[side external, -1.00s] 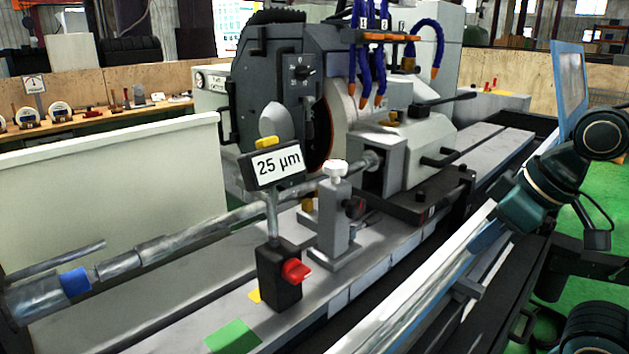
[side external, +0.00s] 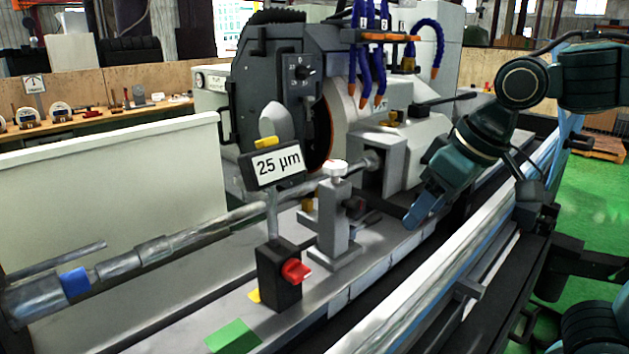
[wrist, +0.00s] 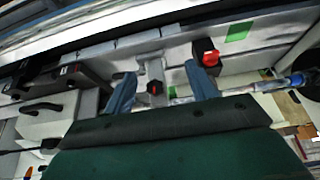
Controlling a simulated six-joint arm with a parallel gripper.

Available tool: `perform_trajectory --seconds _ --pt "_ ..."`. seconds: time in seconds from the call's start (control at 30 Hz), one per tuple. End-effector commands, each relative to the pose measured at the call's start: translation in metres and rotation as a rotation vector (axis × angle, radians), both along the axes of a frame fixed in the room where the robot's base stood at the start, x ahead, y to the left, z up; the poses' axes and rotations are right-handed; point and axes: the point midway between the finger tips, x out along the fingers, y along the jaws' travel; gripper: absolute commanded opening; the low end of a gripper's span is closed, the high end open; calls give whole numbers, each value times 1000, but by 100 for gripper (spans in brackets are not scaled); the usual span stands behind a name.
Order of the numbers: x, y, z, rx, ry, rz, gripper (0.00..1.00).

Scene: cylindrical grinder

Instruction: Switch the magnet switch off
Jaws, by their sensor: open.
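The magnet switch is a red knob (side external: 296,271) on the front of a black block (side external: 277,285), under the post carrying the "25 µm" display (side external: 277,164). The red knob also shows in the wrist view (wrist: 210,58), at the top right, close beside the tip of my right-hand finger. My gripper (side external: 418,214) is up and to the right of the knob in the side view, apart from it. In the wrist view my gripper (wrist: 158,70) has its two blue fingers spread, with nothing held between them.
A grey upright with a white cap (side external: 335,215) stands just right of the black block. A long shaft (side external: 190,237) runs behind the block. A green patch (side external: 233,337) lies on the bed at the front. The bed surface before the knob looks clear.

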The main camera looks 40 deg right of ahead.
Motion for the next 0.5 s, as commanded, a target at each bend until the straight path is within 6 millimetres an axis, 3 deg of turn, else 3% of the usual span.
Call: perform_trajectory --seconds 0.2,0.5 --pt "43 45 11 -3 27 8 57" --pt "78 108 13 -9 47 4 57"
